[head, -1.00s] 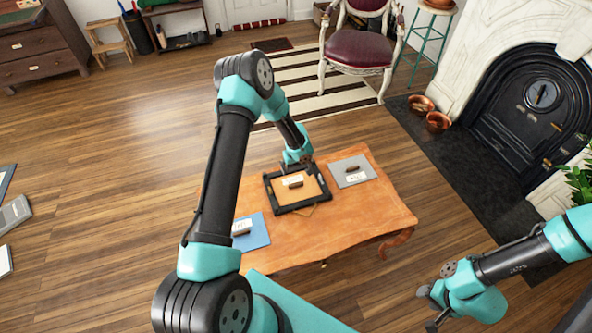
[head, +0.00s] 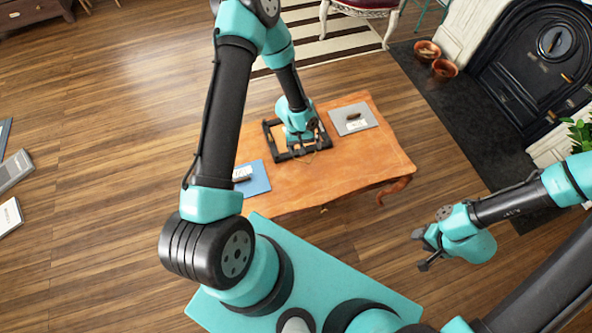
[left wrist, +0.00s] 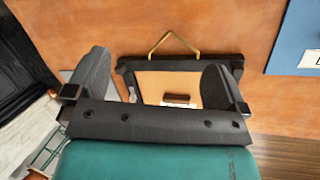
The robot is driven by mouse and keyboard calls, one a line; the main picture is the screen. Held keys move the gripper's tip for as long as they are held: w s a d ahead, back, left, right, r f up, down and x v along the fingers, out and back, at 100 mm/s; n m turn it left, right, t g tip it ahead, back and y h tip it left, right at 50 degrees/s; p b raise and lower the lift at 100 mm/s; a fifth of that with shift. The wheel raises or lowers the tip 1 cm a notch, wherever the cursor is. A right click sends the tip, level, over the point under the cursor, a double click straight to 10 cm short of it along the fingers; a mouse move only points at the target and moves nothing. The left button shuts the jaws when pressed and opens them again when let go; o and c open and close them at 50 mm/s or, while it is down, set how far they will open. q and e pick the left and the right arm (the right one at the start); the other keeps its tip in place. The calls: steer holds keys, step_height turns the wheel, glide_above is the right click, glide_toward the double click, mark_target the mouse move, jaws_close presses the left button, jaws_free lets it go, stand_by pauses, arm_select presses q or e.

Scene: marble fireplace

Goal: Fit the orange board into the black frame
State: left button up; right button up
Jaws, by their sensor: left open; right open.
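The black frame (head: 268,134) lies on the wooden table, with a gold cord loop at its near side. In the left wrist view the frame (left wrist: 185,63) surrounds the orange board (left wrist: 160,82), which carries a small brown handle and a white label. I cannot tell whether the board is fully seated. My left gripper (head: 304,140) is open above the frame and hides most of the board in the head view. Its two fingers stand apart on either side of the board in the left wrist view. My right gripper (head: 425,250) is open and empty, off the table's right front.
A grey board (head: 344,113) with a handle lies at the table's back right. A blue board (head: 257,184) lies at its left front. The right part of the table (head: 375,160) is clear. Copper pots (head: 445,68) stand by the fireplace.

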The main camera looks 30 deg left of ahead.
arm_select(q)
steer(key=s+d+r+m, duration=0.2)
steer(key=s, duration=0.4)
steer(key=s+d+r+m, duration=0.1)
steer(key=s+d+r, duration=0.1)
steer(key=s, duration=0.5)
steer(key=shift+s+r+m+t, duration=0.2)
steer(key=shift+m+t, duration=0.2)
stand_by(0.4)
